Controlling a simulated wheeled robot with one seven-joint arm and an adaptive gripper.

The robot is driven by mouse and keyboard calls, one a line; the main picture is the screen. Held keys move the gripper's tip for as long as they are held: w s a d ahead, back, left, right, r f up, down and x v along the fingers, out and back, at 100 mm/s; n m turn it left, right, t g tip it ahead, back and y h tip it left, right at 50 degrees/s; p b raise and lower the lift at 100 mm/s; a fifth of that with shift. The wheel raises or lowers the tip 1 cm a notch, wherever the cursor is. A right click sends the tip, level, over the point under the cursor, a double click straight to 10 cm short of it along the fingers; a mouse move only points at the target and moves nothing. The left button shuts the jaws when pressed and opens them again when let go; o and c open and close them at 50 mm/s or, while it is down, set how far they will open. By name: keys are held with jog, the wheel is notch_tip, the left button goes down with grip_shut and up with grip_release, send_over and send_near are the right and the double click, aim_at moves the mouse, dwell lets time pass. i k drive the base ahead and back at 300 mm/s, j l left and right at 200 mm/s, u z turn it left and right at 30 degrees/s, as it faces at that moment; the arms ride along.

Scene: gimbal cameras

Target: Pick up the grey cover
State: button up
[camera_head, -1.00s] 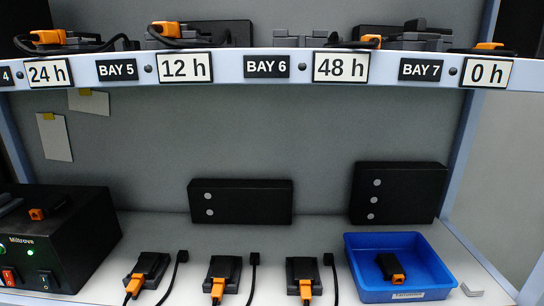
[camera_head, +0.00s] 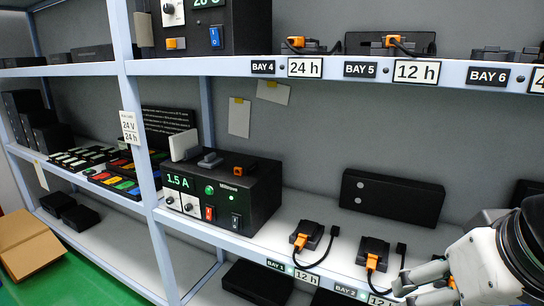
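A small dark grey piece (camera_head: 210,160) lies on top of the black power supply (camera_head: 262,195) on the middle shelf. It may be the grey cover, but it is too small to tell for sure. A pale upright piece (camera_head: 185,146) stands beside it at the left. My gripper (camera_head: 408,287) shows at the lower right, in front of the shelf edge and well away from the grey piece. Its pale fingers are partly cut off and overlapped by my arm, so I cannot tell how far apart they are.
Black units with orange connectors (camera_head: 300,242) and loose cables lie on the shelf right of the power supply. A blue-grey post (camera_head: 138,150) stands left of it. Coloured items (camera_head: 115,170) fill the left shelf. A cardboard box (camera_head: 25,245) is on the green floor.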

aim_at(211, 161)
jog(key=u, duration=0.8)
jog(key=i+j+z, duration=0.1)
jog(key=i+j, duration=0.35)
jog(key=i+j+z, duration=0.15)
jog(key=i+j, duration=0.35)
jog(key=i+j+z, duration=0.1)
jog(key=i+j, duration=0.35)
jog(key=j, duration=0.15)
jog(key=i+j+z, duration=0.15)
jog(key=i+j, duration=0.3)
jog(key=j, duration=0.15)
